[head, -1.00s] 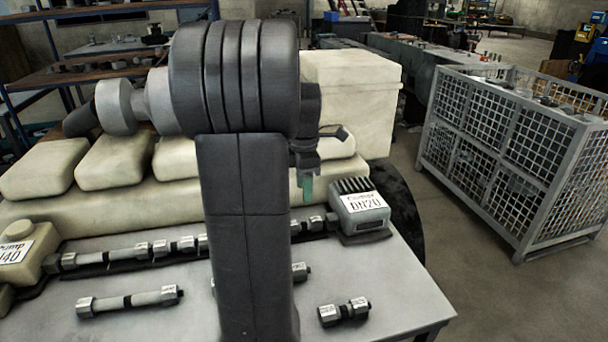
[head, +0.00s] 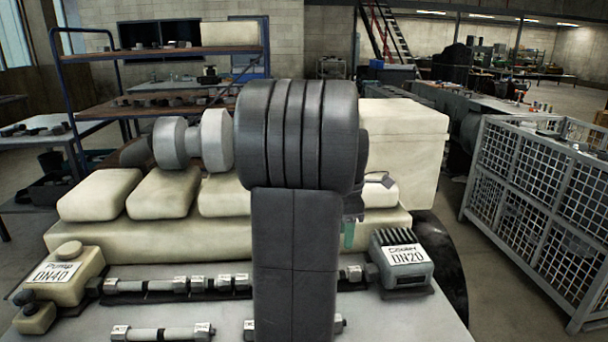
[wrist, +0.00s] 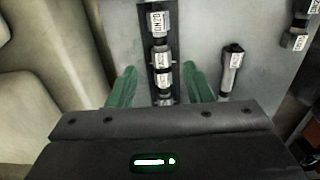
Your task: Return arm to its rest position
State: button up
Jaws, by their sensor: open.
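My arm (head: 295,250) stands in the middle of the head view, its dark upper link upright and a thick ribbed joint on top. My gripper shows in the wrist view (wrist: 160,70) with two green fingers spread apart and nothing held between them. In the head view only a bit of green finger shows, behind the arm at its right. The gripper points down over a row of labelled pipe fittings (wrist: 161,50) on the grey bench. I cannot tell how high above the row it is. My arm hides part of the row in the head view.
A DN40 pump (head: 65,275) stands left on the bench and a DN20 cooler (head: 402,260) right. A loose pipe piece (head: 165,332) lies in front. Cream engine covers (head: 165,192) rise behind. A mesh cage (head: 545,190) stands on the floor right, a shelf (head: 170,97) back left.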

notch_tip(320, 180, down, 12)
jog(key=shift+r, duration=0.3)
dwell(0.3)
